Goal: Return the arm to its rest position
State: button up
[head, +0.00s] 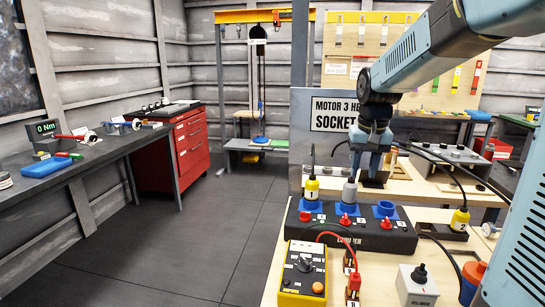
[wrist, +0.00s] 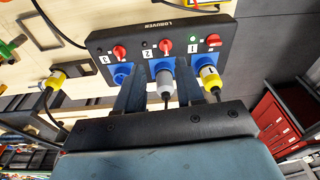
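My gripper (head: 370,168) points down above the bench at the black three-socket box (head: 380,235). Its fingers are apart, and the wrist view shows both fingers (wrist: 158,92) with no object clamped between them. A grey plug (head: 349,190) stands in the middle blue socket, numbered 2; it appears between the fingers in the wrist view (wrist: 165,90), apart from them as far as I can tell. A yellow plug (head: 311,190) stands in socket 1, beside a lit green lamp (wrist: 193,38). Socket 3 (head: 385,209) is empty.
Another yellow plug (head: 460,220) with a cable is right of the box. A yellow control box (head: 303,275), red lead (head: 340,237) and grey switch box (head: 417,285) stand in front. A sign panel (head: 340,115) rises behind. The floor at left (head: 200,240) is clear.

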jog(key=s+r+n+t, duration=0.1)
jog(key=s+t, duration=0.3)
jog(key=s, duration=1.8)
jog(key=shift+a, duration=0.15)
